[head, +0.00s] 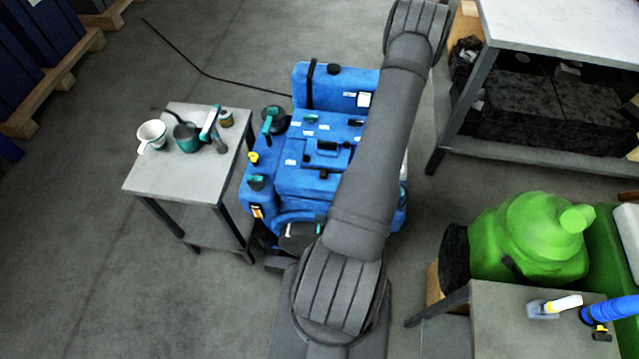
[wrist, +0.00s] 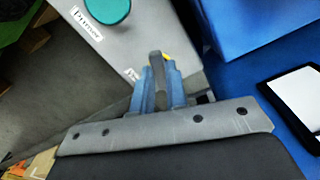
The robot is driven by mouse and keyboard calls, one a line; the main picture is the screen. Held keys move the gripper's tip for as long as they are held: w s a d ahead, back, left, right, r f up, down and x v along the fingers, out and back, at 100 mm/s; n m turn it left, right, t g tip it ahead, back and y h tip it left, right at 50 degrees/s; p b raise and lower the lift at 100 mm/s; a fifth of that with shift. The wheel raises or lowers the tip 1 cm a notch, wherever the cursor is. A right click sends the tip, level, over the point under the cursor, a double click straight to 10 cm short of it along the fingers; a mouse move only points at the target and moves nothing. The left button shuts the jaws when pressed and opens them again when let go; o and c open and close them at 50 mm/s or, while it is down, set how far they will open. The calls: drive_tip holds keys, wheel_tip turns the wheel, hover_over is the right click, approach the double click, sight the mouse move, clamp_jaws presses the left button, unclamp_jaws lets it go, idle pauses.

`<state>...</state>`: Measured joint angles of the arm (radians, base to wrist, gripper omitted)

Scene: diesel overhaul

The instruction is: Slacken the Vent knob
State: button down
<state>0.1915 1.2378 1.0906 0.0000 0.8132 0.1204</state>
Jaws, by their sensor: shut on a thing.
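In the wrist view, my gripper (wrist: 161,82) has its two blue fingers close together around a narrow dark grey piece (wrist: 156,62), which seems to be the Vent knob. A bit of yellow shows just behind it. A label beside it is mostly hidden by the fingers, so I cannot read it. The piece stands at the edge of a grey panel (wrist: 150,30). In the head view, my arm hides the gripper and the knob; the blue engine (head: 310,175) is partly covered by the arm.
In the wrist view, a teal round cap (wrist: 108,8) sits by a label reading "Primer", and a blue surface (wrist: 240,70) lies to the right. In the head view, a small table (head: 165,175) with a mug (head: 152,134) stands left; a green container (head: 530,240) is at right.

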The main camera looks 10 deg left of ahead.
drive_tip(key=n, duration=0.4)
drive_tip(key=shift+n, duration=0.4)
drive_tip(key=n, duration=0.2)
drive_tip(key=shift+n, duration=0.3)
drive_tip(key=c, duration=1.4)
unclamp_jaws()
drive_tip(key=shift+o, duration=0.2)
drive_tip(key=shift+r, duration=0.1)
drive_tip(key=shift+r, duration=2.7)
